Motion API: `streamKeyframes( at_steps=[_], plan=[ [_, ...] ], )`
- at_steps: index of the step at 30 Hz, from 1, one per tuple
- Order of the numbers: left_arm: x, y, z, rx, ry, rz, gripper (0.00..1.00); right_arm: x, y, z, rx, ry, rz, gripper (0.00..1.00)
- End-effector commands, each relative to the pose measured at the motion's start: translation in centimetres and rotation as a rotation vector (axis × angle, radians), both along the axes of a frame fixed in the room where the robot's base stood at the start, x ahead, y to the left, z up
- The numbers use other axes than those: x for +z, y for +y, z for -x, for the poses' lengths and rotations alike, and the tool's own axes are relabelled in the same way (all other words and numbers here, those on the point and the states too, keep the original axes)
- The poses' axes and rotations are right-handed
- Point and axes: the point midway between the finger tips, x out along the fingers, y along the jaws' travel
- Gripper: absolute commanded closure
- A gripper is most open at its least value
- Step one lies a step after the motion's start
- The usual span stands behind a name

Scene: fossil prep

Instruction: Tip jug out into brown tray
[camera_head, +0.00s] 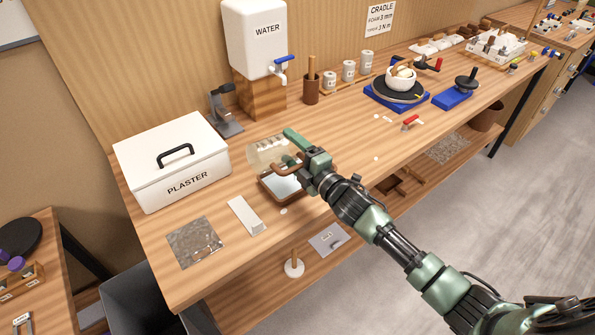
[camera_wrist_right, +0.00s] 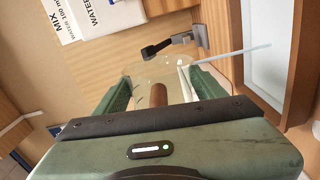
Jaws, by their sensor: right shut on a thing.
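The clear jug (camera_head: 264,151) with dark markings is tipped over above the bench, near the brown tray. Its body also shows in the right wrist view (camera_wrist_right: 150,71). My right gripper (camera_head: 292,150) is shut on the jug's brown handle (camera_wrist_right: 159,93), which sits between the green fingers. The brown tray (camera_head: 268,194) lies on the bench just below, with a pale surface inside, partly hidden by the gripper and handle. In the wrist view a thin pale streak (camera_wrist_right: 235,53) runs from near the jug's rim; it looks like poured liquid. My left gripper is out of view.
A white plaster box (camera_head: 205,144) stands left of the jug. The water tank (camera_head: 255,40) on its wooden block and a dark stand (camera_head: 226,118) are behind. A pale strip (camera_head: 244,215) and a grey sheet (camera_head: 195,242) lie left of the tray.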

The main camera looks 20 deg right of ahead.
Motion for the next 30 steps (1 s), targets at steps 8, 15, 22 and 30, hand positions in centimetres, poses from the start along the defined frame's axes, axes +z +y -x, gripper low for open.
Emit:
streamKeyframes(
  at_steps=[8, 15, 22, 30],
  plan=[
    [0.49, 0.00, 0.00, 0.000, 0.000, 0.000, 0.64, 0.24, -0.36, -0.15, 0.000, 0.028, -0.081, 1.00],
    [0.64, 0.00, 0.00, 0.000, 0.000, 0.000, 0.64, 0.35, -0.43, -0.18, 0.000, 0.034, -0.096, 1.00],
    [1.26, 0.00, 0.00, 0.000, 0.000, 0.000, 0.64, 0.52, -0.90, -0.35, -0.001, 0.073, -0.203, 1.00],
    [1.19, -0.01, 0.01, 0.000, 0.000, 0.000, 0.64, 0.43, -0.90, -0.35, -0.001, 0.076, -0.213, 1.00]
  ],
)
